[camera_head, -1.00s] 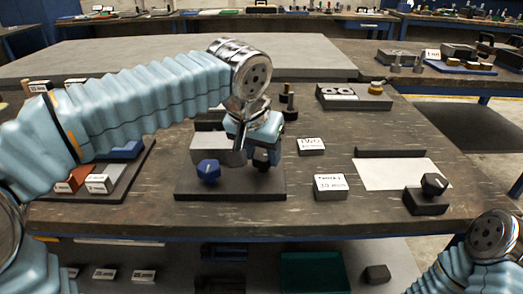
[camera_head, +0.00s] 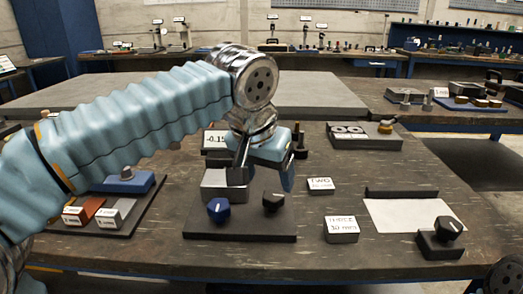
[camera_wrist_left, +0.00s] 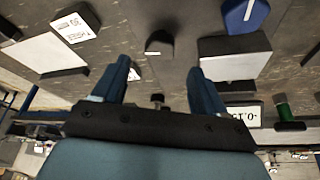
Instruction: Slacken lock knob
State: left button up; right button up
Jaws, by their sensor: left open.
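A dark plate (camera_head: 185,229) carries a grey block (camera_head: 213,186), a blue knob (camera_head: 218,210) with a white line, and a black knob (camera_head: 273,203) to its right. My left gripper (camera_head: 263,174) is open and empty, pointing down above and behind the black knob, apart from it. In the left wrist view the black knob (camera_wrist_left: 159,43) lies beyond the gap between the open fingers (camera_wrist_left: 160,68). The blue knob (camera_wrist_left: 244,14) lies to its right there. No label shows which is the lock knob. My right gripper is out of view.
A display reading about -0.15 (camera_head: 216,140) stands behind the block. Labelled blocks (camera_head: 341,229) and (camera_head: 320,185) stand to the right, beside a white sheet (camera_head: 410,214) and another black knob on a base (camera_head: 447,230). A tray (camera_head: 137,211) with small blocks lies left.

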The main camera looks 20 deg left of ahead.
pick_arm(q)
jog(key=v, duration=0.7)
jog(key=shift+r, duration=0.35)
jog(key=shift+s, duration=0.15)
